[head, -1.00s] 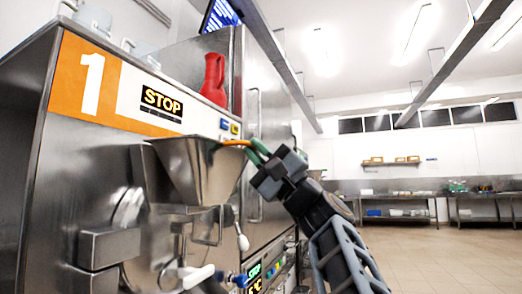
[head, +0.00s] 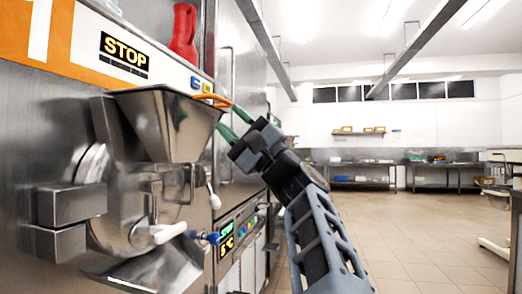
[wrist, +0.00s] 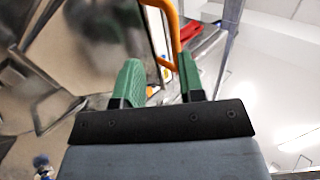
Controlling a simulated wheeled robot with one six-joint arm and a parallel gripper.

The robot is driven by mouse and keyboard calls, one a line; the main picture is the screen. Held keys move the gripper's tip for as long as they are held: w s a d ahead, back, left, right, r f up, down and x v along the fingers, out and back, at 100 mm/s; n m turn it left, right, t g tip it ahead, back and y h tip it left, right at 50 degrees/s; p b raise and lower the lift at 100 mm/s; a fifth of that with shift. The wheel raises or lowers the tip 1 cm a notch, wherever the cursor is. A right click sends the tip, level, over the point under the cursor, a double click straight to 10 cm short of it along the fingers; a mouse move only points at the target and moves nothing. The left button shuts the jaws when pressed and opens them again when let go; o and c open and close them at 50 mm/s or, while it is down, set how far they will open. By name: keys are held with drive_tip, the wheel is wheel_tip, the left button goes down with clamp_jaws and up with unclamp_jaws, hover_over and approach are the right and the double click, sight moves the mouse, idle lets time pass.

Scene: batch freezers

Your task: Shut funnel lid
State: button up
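The steel funnel (head: 165,125) sticks out from the front of the freezer, below the STOP display. An orange handle (head: 212,99) shows at the right end of its top rim and appears in the wrist view (wrist: 171,22). The lid plate itself is not clear in the head view, so I cannot tell its angle. My gripper (head: 229,117) is at the right of the funnel with its green fingers apart.
A red bottle (head: 184,35) stands on top of the freezer. A white-handled lever (head: 160,233) and a blue knob (head: 212,238) stick out below the funnel. The tiled floor (head: 420,225) to the right is open, with steel benches (head: 455,172) at the back.

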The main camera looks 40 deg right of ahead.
drive_tip(key=v, duration=1.1)
drive_tip(key=shift+s+a+r, duration=0.1)
drive_tip(key=shift+s, duration=0.05)
